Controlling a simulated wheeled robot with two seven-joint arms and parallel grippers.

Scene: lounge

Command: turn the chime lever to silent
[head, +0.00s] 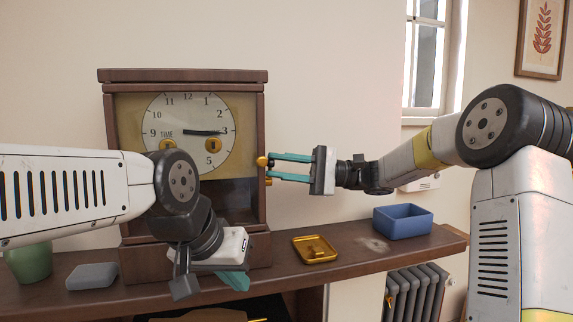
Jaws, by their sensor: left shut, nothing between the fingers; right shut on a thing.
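A wooden clock (183,77) with a cream dial stands on a shelf, its hands near a quarter past three. On its right side are a brass knob (262,161) and a smaller brass piece (268,182) just below, which I take to be the chime lever's parts; its setting cannot be read. My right gripper (271,168) reaches in from the right, its teal fingers shut on the brass lever at the clock's side; the grip itself is partly hidden. My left gripper (235,281) is shut and empty, low in front of the clock's base.
A brass tray (326,259) with a small brass piece (316,252) lies right of the clock on the shelf (365,262). A blue box (403,223) stands farther right. A grey block (91,276) and a green pot (28,263) are at left.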

